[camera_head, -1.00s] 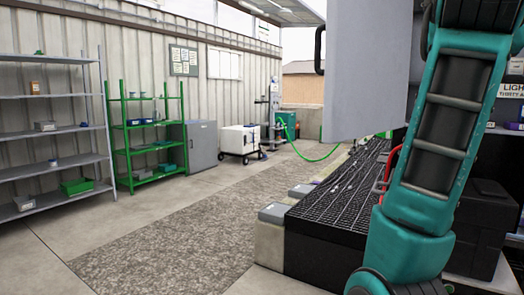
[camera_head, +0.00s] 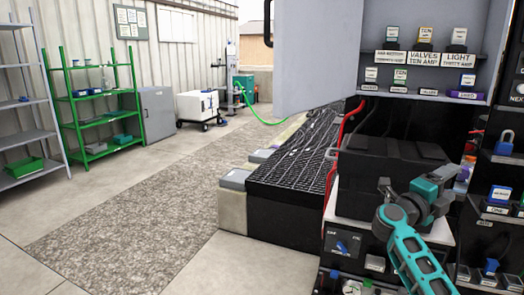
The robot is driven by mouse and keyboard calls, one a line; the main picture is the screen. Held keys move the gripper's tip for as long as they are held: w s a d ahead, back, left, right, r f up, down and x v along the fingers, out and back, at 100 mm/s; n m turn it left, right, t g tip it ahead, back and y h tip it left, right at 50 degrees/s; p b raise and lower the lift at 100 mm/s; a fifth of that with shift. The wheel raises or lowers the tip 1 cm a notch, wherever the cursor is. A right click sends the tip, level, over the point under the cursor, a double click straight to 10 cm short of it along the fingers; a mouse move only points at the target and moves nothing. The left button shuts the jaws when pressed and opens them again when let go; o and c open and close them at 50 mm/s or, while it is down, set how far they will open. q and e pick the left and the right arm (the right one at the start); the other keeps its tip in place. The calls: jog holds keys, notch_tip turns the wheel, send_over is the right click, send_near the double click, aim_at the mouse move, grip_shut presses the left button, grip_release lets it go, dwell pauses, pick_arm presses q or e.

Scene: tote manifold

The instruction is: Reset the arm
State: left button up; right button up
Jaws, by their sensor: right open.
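My right arm, teal and grey, comes in from the bottom right. Its right gripper (camera_head: 443,188) is open and empty, in front of the shelf unit's lower part and beside a black box (camera_head: 385,165). The fingertips are small in the view, and I cannot tell whether they touch anything. My left gripper is out of view.
An open grey cabinet door (camera_head: 318,60) stands beside shelves of labelled breakers. A blue padlock (camera_head: 504,143) hangs at the right. A black grating platform (camera_head: 285,165) lies left of the box. The gravel strip (camera_head: 130,215) and concrete floor are clear.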

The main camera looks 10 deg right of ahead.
jog(key=w+a+r+n+t+y, duration=0.7)
jog(key=a+r+n+t, duration=0.3)
jog(key=n+t, duration=0.75)
jog(key=w+a+f+n+g+y, duration=0.1)
jog(key=w+a+f+n+y, duration=0.25)
jog(key=f+n+y, duration=0.35)
jog(key=w+a+f+n+g+y, duration=0.1)
jog(key=w+a+f+n+y, duration=0.2)
jog(key=a+n+y, duration=0.5)
jog(key=s+a+f+n+g+h, duration=0.1)
jog(key=s+f+g, duration=0.1)
jog(key=s+f, duration=0.35)
jog(key=s+a+f+n+g, duration=0.1)
jog(key=s+f+n+g, duration=0.15)
jog(key=f, duration=0.65)
jog(key=s+a+f+g+h, duration=0.1)
jog(key=s+f, duration=0.3)
jog(key=f, duration=0.4)
jog(key=s+a+f+g, duration=0.1)
jog(key=s+a+f, duration=0.2)
jog(key=s, duration=0.5)
jog(key=s+a+f+g+y, duration=0.1)
jog(key=s+f, duration=0.3)
jog(key=s, duration=0.4)
jog(key=s+a+f+g, duration=0.2)
jog(key=s+a+f, duration=0.2)
jog(key=s, duration=0.5)
jog(key=shift+a+m+y, duration=0.3)
jog(key=shift+a+y, duration=0.05)
jog(key=shift+y, duration=0.05)
